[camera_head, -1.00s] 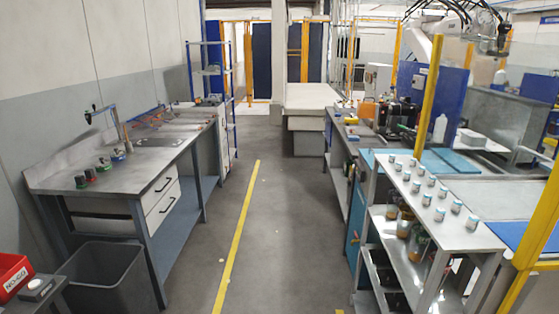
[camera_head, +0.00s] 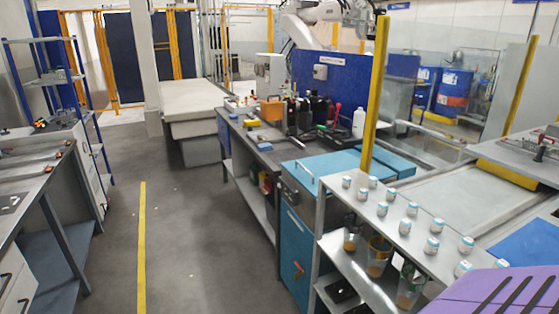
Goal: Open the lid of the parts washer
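A teal cabinet (camera_head: 297,236) stands in the middle of the right-hand row, between the dark workbench and the metal shelf rack. It looks like the parts washer, but no label shows. Its light blue top (camera_head: 322,168) lies flat and looks like a closed lid. A second teal panel (camera_head: 386,163) lies beside it to the right, partly behind a yellow post. Neither of my grippers is in view.
A metal rack (camera_head: 385,236) with several small jars stands in front of the cabinet. A yellow post (camera_head: 375,95) rises behind it. A purple slotted thing (camera_head: 490,291), unclear, fills the lower right corner. The grey aisle floor (camera_head: 200,230) is clear.

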